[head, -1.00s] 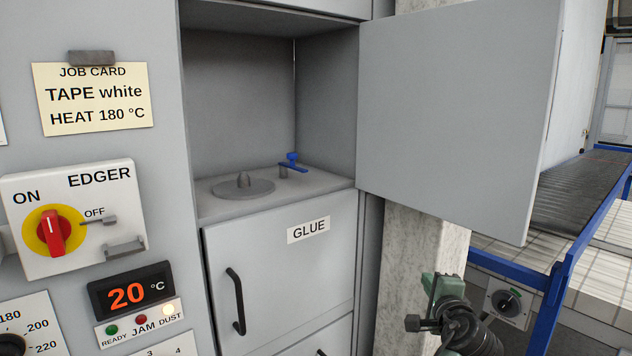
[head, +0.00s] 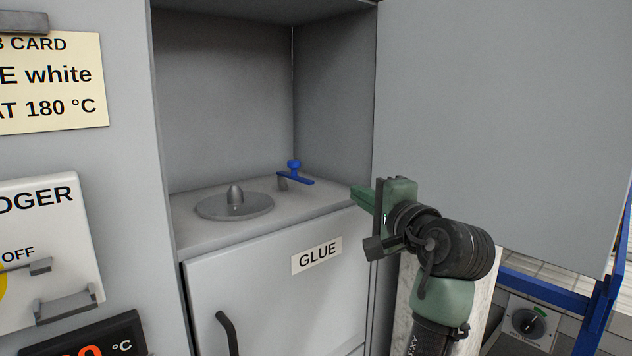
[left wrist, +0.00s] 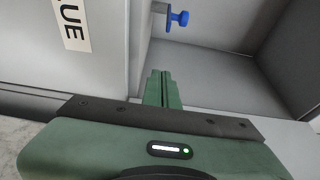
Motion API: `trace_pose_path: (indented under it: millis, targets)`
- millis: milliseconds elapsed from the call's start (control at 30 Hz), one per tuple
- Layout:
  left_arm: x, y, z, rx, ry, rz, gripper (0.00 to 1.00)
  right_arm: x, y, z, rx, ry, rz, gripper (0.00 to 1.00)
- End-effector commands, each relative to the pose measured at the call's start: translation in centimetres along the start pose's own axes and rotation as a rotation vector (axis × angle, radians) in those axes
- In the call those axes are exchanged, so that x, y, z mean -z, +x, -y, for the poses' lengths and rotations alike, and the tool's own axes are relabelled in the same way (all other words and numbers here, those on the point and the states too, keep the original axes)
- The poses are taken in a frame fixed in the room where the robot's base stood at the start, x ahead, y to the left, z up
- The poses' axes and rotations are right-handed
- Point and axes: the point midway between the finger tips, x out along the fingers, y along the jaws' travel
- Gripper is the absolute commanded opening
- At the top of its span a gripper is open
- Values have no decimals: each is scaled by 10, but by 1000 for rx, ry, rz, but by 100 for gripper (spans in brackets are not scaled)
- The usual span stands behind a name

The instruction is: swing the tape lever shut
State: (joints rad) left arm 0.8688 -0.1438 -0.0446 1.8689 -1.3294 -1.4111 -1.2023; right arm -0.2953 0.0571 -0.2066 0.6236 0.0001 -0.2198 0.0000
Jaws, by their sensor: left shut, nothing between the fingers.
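The blue tape lever (head: 296,177) with its round blue knob (head: 294,164) stands on a short grey post at the back right of the open compartment's shelf. It also shows in the left wrist view, its knob (left wrist: 181,18) at the top, beyond my fingers. My left gripper (head: 358,193) is shut and empty, its green fingertips at the right front edge of the compartment, to the right of the lever and apart from it. In the left wrist view the closed fingers (left wrist: 162,88) point toward the compartment. My right gripper is not in view.
A grey disc with a central spindle (head: 235,204) sits on the shelf left of the lever. The open door (head: 500,110) stands to the right. The GLUE drawer front (head: 270,290) with a black handle is below. The space above the shelf is clear.

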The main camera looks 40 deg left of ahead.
Motion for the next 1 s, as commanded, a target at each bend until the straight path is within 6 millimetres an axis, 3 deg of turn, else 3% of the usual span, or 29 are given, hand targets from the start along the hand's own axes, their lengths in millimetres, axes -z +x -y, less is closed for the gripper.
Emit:
trace_pose_path:
  millis: [233,467,633,1000]
  targets:
    - [0,0,0,0,0,0,0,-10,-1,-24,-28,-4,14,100]
    - [0,5,1,1,1,1,0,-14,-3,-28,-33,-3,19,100]
    - [-1,28,2,1,1,4,0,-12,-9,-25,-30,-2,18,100]
    - [-3,102,3,1,0,2,0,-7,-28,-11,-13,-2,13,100]
